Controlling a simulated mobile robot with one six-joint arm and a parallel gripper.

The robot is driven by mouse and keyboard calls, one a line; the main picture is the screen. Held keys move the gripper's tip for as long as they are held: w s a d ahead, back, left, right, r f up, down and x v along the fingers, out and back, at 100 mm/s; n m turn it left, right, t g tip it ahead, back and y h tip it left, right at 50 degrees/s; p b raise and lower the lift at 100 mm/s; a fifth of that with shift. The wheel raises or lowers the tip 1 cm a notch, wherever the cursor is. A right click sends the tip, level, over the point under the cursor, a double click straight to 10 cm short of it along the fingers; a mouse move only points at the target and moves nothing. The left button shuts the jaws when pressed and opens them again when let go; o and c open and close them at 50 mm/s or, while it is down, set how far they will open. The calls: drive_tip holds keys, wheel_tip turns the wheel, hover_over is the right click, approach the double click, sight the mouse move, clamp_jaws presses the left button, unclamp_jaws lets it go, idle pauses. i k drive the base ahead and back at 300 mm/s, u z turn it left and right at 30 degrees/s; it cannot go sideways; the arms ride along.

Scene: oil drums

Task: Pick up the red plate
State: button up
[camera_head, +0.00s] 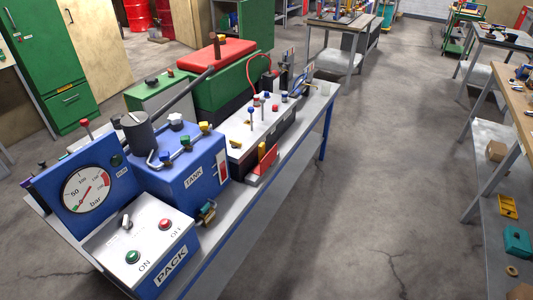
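A small red plate-like piece (265,160) stands tilted at the front edge of the blue-framed workbench (295,148), against the white-topped tool block (265,125). It is small in the picture, and I cannot tell whether it is fixed there. A larger flat red cushion-like top (217,54) lies on a green cabinet further back. My gripper does not show in this view.
A blue pressure unit with a gauge (87,192), a blue tank (190,165) and a control box (140,240) crowd the bench's near end. Open concrete floor (370,160) lies to the right, before another bench (515,95).

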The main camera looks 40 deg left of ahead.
sight(265, 160)
drive_tip(key=u, duration=0.1)
drive_tip(key=i, duration=1.05)
drive_tip(key=u, duration=1.05)
drive_tip(key=k, duration=0.25)
drive_tip(key=u, duration=2.6)
